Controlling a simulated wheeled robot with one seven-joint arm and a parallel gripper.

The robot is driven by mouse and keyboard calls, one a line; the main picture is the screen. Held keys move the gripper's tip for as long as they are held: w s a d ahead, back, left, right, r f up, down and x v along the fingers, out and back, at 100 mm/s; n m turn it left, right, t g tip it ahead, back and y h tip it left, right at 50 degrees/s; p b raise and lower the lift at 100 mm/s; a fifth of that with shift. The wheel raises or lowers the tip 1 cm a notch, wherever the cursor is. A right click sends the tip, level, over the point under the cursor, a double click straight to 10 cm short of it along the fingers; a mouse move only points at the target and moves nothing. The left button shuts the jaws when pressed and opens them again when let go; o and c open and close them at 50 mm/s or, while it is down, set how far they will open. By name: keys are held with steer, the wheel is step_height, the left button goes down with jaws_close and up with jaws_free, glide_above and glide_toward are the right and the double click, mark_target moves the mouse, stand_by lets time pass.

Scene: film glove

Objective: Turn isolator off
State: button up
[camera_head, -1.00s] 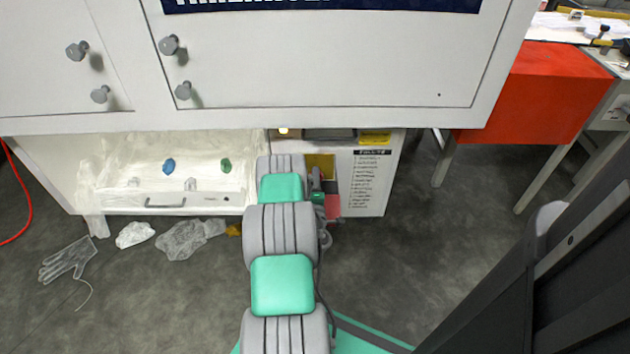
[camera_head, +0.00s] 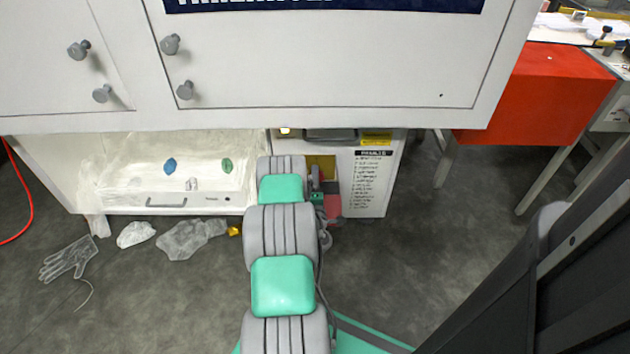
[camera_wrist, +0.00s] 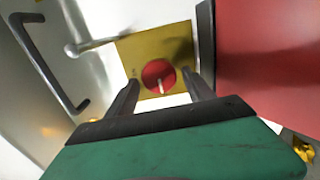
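The isolator is a round red knob with a pale bar (camera_wrist: 159,76) on a yellow plate (camera_wrist: 135,50) in the wrist view. The yellow plate also shows in the head view (camera_head: 322,163), partly hidden behind my arm. My gripper (camera_wrist: 160,90) is open, with one dark finger at each side of the red knob. The picture does not settle whether the fingertips touch the knob. In the head view the gripper is mostly hidden by my arm.
A red panel (camera_wrist: 270,45) stands close on the right in the wrist view, and a dark handle (camera_wrist: 48,62) is on the left. A white cabinet (camera_head: 320,60) overhangs the work area. A clear glove (camera_head: 70,258) and crumpled film (camera_head: 185,238) lie on the floor.

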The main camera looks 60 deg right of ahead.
steer(key=shift+o, duration=0.2)
steer(key=shift+s+a, duration=0.1)
steer(key=shift+s, duration=0.05)
steer(key=v, duration=0.7)
steer(key=shift+a, duration=0.25)
steer(key=shift+s, duration=0.2)
